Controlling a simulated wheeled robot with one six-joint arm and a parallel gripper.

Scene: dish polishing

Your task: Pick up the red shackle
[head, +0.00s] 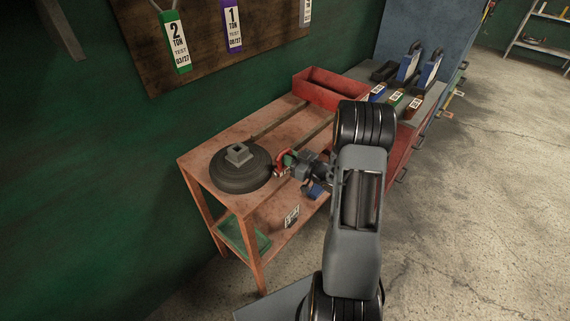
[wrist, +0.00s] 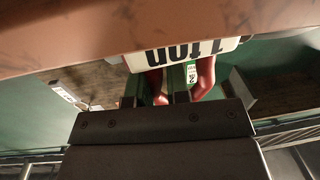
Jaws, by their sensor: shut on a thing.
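The red shackle shows in the head view (head: 281,167) just above the top of the orange workbench (head: 222,137), beside the round black weight (head: 240,184). In the wrist view its curved red arms (wrist: 205,78) show around my fingers. My gripper (head: 289,161) is shut on the shackle; in the wrist view its two fingertips (wrist: 155,88) reach into it. Part of the shackle is hidden by my fingers and the plate.
A red open tray (head: 330,88) stands at the bench's far end, with a grey surface holding several tools (head: 408,85) beyond it. The lower shelf holds a green tray (head: 245,238) and a white label (head: 292,217). A tag board (head: 205,50) hangs on the wall. Floor on the right is clear.

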